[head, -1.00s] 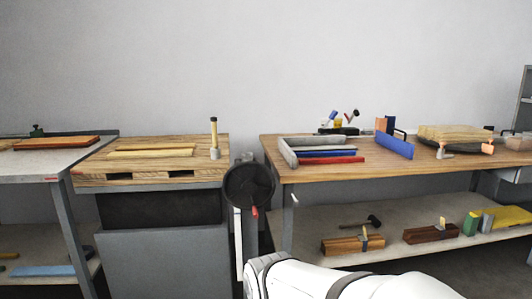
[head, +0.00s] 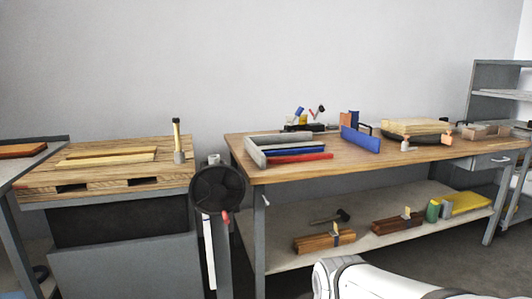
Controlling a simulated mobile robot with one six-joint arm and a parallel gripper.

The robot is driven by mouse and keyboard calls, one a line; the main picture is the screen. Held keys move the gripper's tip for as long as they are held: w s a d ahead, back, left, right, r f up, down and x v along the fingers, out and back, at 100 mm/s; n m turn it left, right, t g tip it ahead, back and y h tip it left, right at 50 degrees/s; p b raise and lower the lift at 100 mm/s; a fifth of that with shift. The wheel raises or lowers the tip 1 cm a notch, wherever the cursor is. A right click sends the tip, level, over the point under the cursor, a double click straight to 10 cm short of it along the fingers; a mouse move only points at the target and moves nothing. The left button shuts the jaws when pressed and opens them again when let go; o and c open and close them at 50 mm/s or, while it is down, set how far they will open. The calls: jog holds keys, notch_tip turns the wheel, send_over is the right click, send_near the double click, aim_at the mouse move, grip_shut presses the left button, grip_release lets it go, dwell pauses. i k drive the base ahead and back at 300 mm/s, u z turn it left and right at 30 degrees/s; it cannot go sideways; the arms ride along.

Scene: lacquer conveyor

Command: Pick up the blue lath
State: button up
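A thin blue lath (head: 292,151) lies on the wooden workbench in the head view, near its left end. It lies just behind a red lath (head: 300,158), inside the corner of a grey L-shaped frame (head: 257,157). A larger blue board (head: 360,139) stands on edge further right on the same bench. My gripper is not in view; only a white link of my arm shows at the bottom, in front of the bench.
The wooden workbench (head: 400,158) has a lower shelf with wooden blocks (head: 323,242) and a hammer. A black round object (head: 217,188) stands at the bench's left end. A pallet-like wooden top (head: 110,181) is further left. Bare benchtop lies in front of the blue board.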

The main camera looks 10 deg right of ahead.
aim_at(275, 153)
jog(key=u, duration=0.05)
jog(key=i, duration=0.85)
